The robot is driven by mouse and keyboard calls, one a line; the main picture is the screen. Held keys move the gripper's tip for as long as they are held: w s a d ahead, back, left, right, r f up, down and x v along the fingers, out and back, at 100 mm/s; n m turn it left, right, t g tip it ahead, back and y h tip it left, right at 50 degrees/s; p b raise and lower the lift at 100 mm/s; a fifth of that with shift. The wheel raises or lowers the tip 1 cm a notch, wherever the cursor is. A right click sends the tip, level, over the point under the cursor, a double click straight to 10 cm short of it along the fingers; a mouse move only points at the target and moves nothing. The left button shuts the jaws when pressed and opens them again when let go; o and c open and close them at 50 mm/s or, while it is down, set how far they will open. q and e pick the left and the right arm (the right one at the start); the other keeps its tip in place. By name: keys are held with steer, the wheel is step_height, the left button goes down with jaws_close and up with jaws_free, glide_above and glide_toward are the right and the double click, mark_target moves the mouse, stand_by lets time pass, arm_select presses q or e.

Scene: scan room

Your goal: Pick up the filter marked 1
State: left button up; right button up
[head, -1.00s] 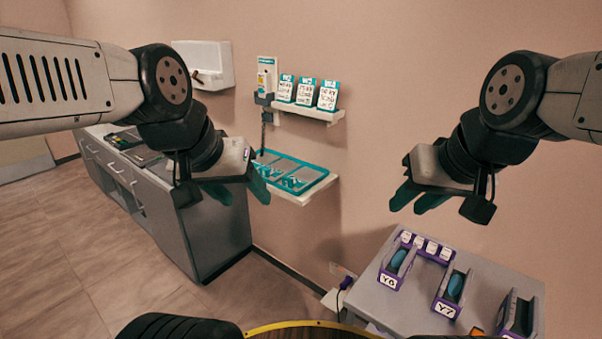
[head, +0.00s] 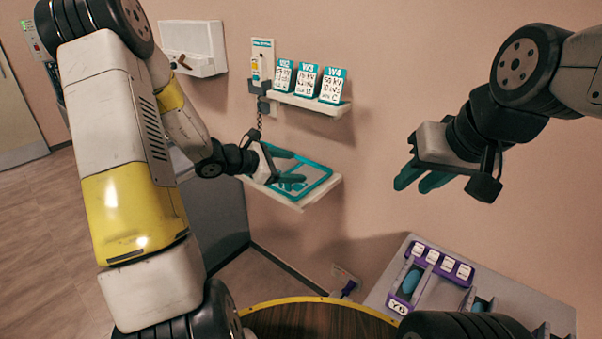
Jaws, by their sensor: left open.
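A grey tray with a teal rim (head: 322,184) lies on a low white wall shelf (head: 302,206). Small teal pieces stand in it, mostly hidden behind my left gripper. They are too small and too covered for me to read any mark, so I cannot pick out the filter marked 1. My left gripper (head: 297,167) is open and empty, with its teal fingers over the tray and pointing right. I cannot tell its exact height above the tray. My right gripper (head: 411,185) is open and empty in front of the bare wall, well right of the tray.
Several marked cards (head: 307,79) stand on a small shelf (head: 310,103) above the tray. A wall device (head: 262,62) with a hanging chain is beside them. A grey table (head: 392,277) with purple-labelled holders (head: 442,262) stands lower right. A round wooden top (head: 318,320) is in front.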

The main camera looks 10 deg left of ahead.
arm_select(q)
steer(key=w+a+f+n+t+y, duration=0.3)
steer(key=w+a+f+n, duration=0.2)
steer(key=a+f+n, duration=0.45)
steer(key=shift+m, duration=0.65)
steer(key=x, duration=0.6)
steer(key=s+d+f+x, duration=0.1)
steer(key=x, duration=0.2)
steer(key=shift+d, duration=0.2)
steer(key=c, duration=1.5)
steer(key=shift+r, duration=0.15)
